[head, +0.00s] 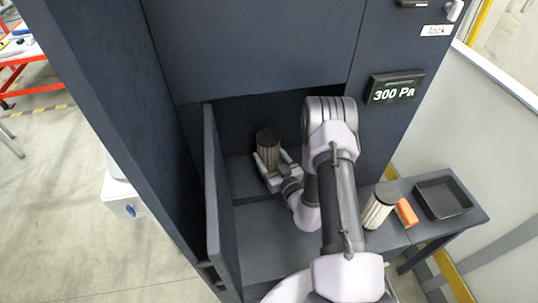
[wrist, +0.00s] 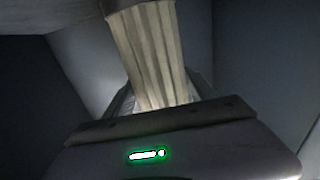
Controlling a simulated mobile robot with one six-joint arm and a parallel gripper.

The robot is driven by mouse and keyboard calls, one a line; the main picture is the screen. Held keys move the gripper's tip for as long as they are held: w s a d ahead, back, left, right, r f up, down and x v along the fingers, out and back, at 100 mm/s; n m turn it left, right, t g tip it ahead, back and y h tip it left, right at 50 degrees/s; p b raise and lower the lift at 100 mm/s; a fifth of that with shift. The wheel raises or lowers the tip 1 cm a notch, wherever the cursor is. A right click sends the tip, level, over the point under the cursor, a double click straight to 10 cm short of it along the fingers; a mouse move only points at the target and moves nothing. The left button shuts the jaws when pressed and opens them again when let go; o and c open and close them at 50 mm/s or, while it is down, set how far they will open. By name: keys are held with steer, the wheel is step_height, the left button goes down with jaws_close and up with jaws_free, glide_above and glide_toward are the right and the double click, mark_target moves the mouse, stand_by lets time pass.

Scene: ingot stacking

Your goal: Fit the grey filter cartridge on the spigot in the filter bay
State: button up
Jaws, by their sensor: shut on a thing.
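My gripper (head: 271,165) is inside the open filter bay (head: 238,178), shut on a pleated filter cartridge (head: 268,145). The cartridge stands roughly upright in shadow, with a dark grey end cap on top. In the wrist view its beige-grey pleats (wrist: 152,55) rise above my gripper's body, leaning slightly in the picture. The cartridge's lower end is hidden behind my gripper. The spigot does not show in either view, so I cannot tell whether the cartridge touches it.
The bay door (head: 213,190) stands open at left. A pressure display (head: 396,88) reads 300 Pa, below a "lock" label (head: 436,30). On the right side table stand a second, paler cartridge (head: 378,208), an orange object (head: 406,213) and an empty black tray (head: 442,197).

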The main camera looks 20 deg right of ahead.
steer(key=shift+f, duration=0.35)
stand_by(0.7)
stand_by(0.4)
steer(key=o, duration=1.7)
step_height(320, 180, up, 2)
steer(key=shift+r+p, duration=0.1)
steer(key=shift+p, duration=1.05)
steer(key=o, duration=0.5)
